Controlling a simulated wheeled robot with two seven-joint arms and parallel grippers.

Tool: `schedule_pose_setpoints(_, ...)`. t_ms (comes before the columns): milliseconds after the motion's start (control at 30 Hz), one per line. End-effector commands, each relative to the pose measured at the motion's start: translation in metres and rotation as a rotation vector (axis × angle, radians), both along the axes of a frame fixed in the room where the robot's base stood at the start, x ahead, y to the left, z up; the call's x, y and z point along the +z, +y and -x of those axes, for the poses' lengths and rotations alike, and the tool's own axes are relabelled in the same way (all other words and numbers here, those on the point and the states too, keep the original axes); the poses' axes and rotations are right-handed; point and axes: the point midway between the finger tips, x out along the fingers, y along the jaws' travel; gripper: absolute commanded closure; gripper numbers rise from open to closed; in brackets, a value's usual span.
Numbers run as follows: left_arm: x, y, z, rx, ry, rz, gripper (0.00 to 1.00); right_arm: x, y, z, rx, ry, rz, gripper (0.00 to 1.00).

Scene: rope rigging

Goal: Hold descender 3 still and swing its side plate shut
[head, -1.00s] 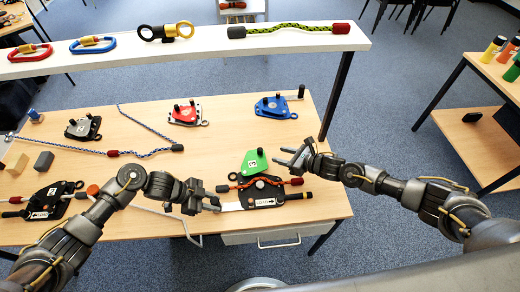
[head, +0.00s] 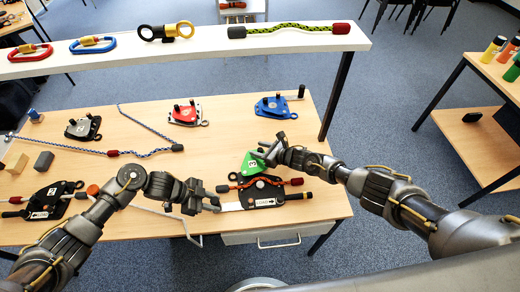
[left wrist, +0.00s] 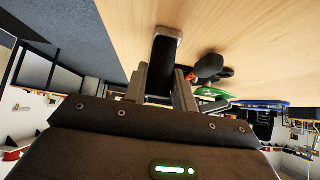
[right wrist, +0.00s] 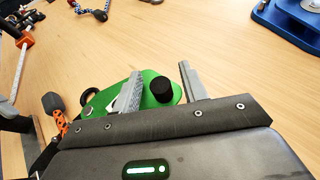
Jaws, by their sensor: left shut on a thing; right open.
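Descender 3 has a black body (head: 262,199) with a LOAD label and a green side plate (head: 250,164) marked 3. The plate is swung out toward the back of the table, and an orange-and-black rope lies across the body. My left gripper (head: 211,203) is shut on the descender's handle (head: 229,206), left of the body; the grip is partly hidden. My right gripper (head: 264,154) is open at the green plate. In the right wrist view the plate (right wrist: 103,101) lies beneath its fingers, and the plate's black knob (right wrist: 162,88) stands between them.
A blue descender (head: 273,106), a red one (head: 187,113) and a grey-black one (head: 83,127) stand farther back. Another black descender (head: 44,203) lies at left. A white shelf (head: 200,50) spans the back, carrying carabiners and a rope piece.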

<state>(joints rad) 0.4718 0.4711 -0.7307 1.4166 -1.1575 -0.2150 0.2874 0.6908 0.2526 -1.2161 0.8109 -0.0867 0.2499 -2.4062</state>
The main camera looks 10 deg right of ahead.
Motion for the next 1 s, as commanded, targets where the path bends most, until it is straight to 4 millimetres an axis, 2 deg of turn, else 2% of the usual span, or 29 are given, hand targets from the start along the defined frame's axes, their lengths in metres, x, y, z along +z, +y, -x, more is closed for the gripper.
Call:
schedule_pose_setpoints(133, -0.0001, 0.0003, -0.0002, 0.001, 0.001, -0.001, 0.91, 0.0000, -0.0001, 0.0001, 0.000, 0.000, 0.000, 0.57)
schedule_pose_setpoints(467, -0.0001, 0.0003, -0.0001, 0.001, 0.001, -0.001, 0.91, 0.0000, -0.0002, 0.0001, 0.000, 0.000, 0.000, 1.00)
schedule_pose_setpoints(767, -0.0001, 0.0003, -0.0001, 0.001, 0.001, -0.001, 0.91, -0.0005, -0.0008, 0.0008, -0.005, 0.000, 0.000, 1.00)
schedule_pose_setpoints(1000, -0.0001, 0.0003, -0.0001, 0.000, 0.000, -0.001, 0.91, -0.0019, -0.0057, 0.0071, -0.075, -0.001, 0.002, 1.00)
